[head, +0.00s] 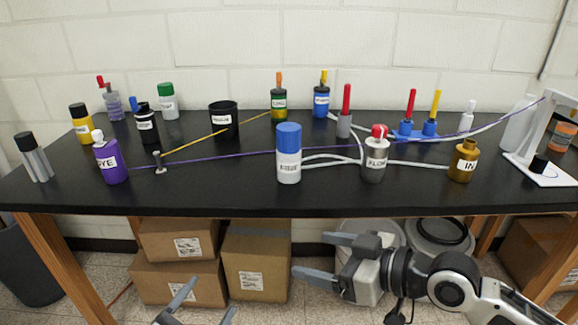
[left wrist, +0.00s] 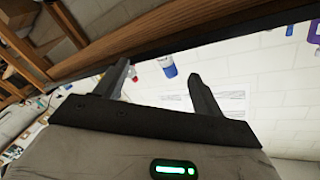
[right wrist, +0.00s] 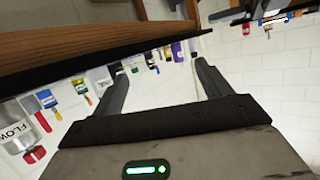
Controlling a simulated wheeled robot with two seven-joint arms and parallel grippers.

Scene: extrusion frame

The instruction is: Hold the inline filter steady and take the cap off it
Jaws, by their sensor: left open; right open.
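The inline filter appears to be the silver canister labelled FLOW (head: 375,172), standing upright on the black table right of centre. Its red cap (head: 379,131) is on top, and pale tubes meet it at both sides. In the right wrist view the canister (right wrist: 17,138) shows at the left edge with the red cap (right wrist: 32,157). My right gripper (head: 314,255) is open and empty, in front of and below the table edge. My left gripper (head: 206,303) is open and empty, low at the bottom of the head view. Neither touches the filter.
A white bottle with a blue lid (head: 289,167) stands left of the filter, and a gold IN bottle (head: 464,163) stands right. A purple bottle (head: 112,163) and a cord post (head: 159,165) are farther left. Cardboard boxes (head: 257,265) sit below the table (head: 225,195).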

